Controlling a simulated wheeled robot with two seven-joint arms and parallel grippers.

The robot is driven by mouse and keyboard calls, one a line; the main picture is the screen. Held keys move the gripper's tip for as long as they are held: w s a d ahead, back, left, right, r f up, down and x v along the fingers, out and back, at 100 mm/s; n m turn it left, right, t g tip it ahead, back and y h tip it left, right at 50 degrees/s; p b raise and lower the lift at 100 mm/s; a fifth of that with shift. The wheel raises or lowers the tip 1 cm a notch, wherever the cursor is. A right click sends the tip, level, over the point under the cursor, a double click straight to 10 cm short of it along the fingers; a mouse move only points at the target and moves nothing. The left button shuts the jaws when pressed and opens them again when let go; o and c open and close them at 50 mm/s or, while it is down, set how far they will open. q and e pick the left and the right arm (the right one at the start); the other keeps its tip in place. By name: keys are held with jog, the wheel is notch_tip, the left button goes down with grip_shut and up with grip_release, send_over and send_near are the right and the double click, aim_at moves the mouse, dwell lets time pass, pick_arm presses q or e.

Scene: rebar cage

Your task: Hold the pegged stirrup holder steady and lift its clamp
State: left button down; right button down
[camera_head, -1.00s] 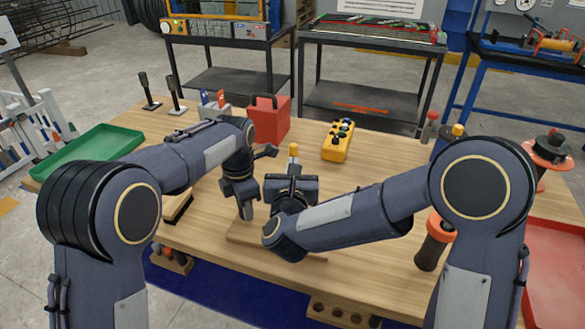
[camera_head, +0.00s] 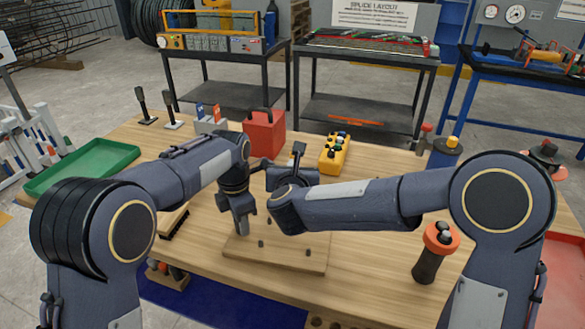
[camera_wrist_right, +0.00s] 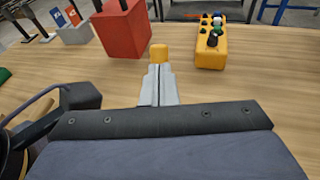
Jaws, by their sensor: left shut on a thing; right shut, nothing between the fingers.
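The pegged stirrup holder (camera_head: 285,258) is a wooden board with short dark pegs, lying on the table. My left gripper (camera_head: 243,228) points down at its back left part and is shut; the exact grip is hidden by the fingers. My right gripper (camera_head: 298,152) is above the board's back side, pointing away; its grey fingers also show shut in the right wrist view (camera_wrist_right: 158,85). A yellow tip (camera_wrist_right: 159,53) appears right at the end of those fingers; I cannot tell whether it belongs to the clamp. The clamp is not clearly seen.
A red box (camera_head: 264,132) and a yellow button box (camera_head: 334,152) stand behind the grippers. A green tray (camera_head: 85,168) is at the left. An orange-topped dark tool (camera_head: 432,255) stands at the right.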

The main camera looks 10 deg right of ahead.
dwell(0.4)
jog(key=s+a+r, duration=0.1)
jog(key=s+r, duration=0.6)
jog(key=s, duration=0.5)
jog(key=shift+a, duration=0.2)
jog(key=w+d+r+n+t+y, duration=0.1)
jog(key=w+r+n+t+y, duration=0.15)
jog(key=r+n, duration=0.55)
jog(key=w+r+n+t+y, duration=0.2)
jog(key=r+n+t+y, duration=0.2)
jog(key=n, duration=0.8)
jog(key=s+d+f+m+g+y, duration=0.1)
jog(key=d+f+m+g, duration=0.1)
jog(key=m, duration=0.9)
jog(key=s+d+f+m+g+y, duration=0.1)
jog(key=d+f+m+g+y, duration=0.1)
jog(key=f+m, duration=0.5)
jog(key=s+d+f+m+g+y, duration=0.1)
jog(key=d+f+m+g, duration=0.3)
jog(key=m, duration=1.1)
jog(key=shift+s+f+g+y, duration=0.15)
jog(key=shift+f+g+y, duration=0.3)
jog(key=shift+f+g, duration=0.45)
